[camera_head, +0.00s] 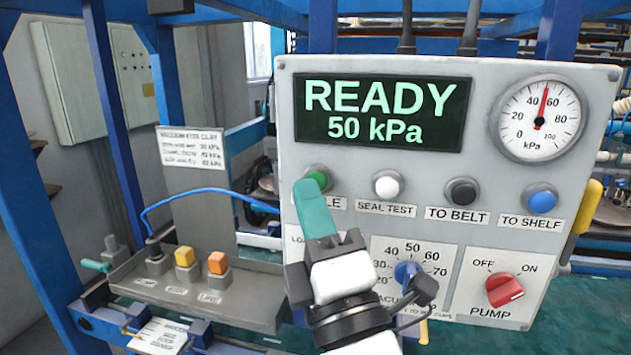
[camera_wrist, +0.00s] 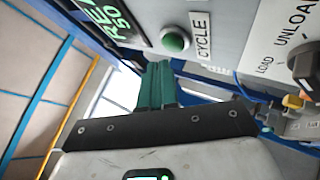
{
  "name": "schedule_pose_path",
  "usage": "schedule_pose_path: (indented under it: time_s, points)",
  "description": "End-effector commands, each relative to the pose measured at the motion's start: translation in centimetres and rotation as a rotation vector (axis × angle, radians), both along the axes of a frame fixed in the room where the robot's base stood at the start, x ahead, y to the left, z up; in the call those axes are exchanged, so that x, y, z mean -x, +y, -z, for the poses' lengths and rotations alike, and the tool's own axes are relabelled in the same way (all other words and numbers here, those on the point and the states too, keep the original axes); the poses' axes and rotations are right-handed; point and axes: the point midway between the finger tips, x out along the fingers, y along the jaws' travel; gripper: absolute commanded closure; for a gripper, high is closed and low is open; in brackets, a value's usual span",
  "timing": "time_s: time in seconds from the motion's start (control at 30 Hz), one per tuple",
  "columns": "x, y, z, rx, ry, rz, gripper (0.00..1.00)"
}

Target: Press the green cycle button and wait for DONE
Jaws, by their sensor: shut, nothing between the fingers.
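The green cycle button (camera_head: 318,176) is at the left of the panel's button row. It also shows in the wrist view (camera_wrist: 176,42), beside its CYCLE label (camera_wrist: 202,36). My gripper (camera_head: 309,188) has teal fingers, closed together and empty. In the head view the fingertips overlap the button's lower left part and hide some of the label. In the wrist view the fingertips (camera_wrist: 160,68) end just short of the button's picture; I cannot tell whether they touch it. The display (camera_head: 383,110) reads READY, 50 kPa in green.
White SEAL TEST (camera_head: 387,185), black TO BELT (camera_head: 462,191) and blue TO SHELF (camera_head: 542,200) buttons run to the right. A pressure gauge (camera_head: 541,118), blue vacuum dial (camera_head: 407,271) and red pump switch (camera_head: 504,289) share the panel.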

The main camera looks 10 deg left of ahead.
Motion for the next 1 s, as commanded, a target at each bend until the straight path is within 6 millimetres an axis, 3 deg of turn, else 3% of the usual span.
schedule_pose_path:
  time_s: [1.0]
  points:
    - [-1.0, 0.0, -0.1, 0.000, 0.000, 0.000, 1.00]
